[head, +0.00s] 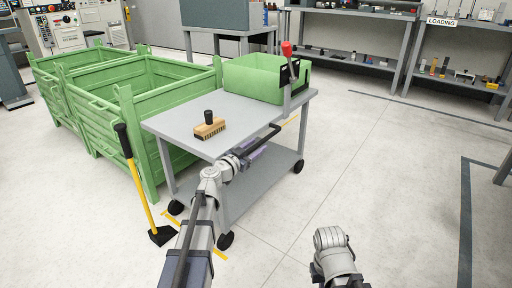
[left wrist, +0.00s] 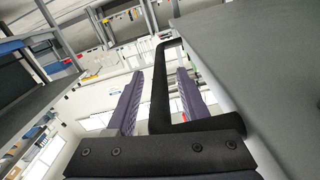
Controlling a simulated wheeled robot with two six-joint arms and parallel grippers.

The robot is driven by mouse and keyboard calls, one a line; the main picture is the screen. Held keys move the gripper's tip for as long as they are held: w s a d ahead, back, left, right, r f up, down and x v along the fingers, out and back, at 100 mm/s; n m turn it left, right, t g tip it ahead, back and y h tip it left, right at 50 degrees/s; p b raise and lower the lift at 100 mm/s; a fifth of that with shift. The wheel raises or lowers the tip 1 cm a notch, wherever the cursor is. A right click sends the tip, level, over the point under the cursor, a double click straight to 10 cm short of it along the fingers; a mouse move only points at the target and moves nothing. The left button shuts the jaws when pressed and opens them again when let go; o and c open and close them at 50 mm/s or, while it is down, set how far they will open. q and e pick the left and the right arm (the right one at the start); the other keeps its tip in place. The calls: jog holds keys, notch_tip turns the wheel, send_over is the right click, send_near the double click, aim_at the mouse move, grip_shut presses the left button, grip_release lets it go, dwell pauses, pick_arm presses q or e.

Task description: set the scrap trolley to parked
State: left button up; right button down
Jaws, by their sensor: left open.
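The scrap trolley (head: 235,110) is a grey two-shelf cart on black wheels, in the middle of the head view. A lever with a red knob (head: 287,49) stands upright on a grey post at its right side. A black handle (head: 266,137) runs along its near right edge. My left gripper (head: 254,153) is at this handle, partly hidden by my own arm. In the left wrist view the black handle (left wrist: 160,85) lies between the two purple fingers, which stand apart. I cannot tell whether they touch it. My right arm shows at the bottom, without its gripper.
A green bin (head: 245,80) and a brush (head: 210,128) sit on the trolley top. Large green crates (head: 145,110) stand to its left, with a yellow-handled scraper (head: 140,185) leaning there. Yellow floor marks (head: 220,254) show near the wheels. The floor to the right is clear.

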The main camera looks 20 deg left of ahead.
pick_arm(q)
jog(key=shift+w, duration=0.2)
grip_shut()
dwell(0.3)
dwell(1.0)
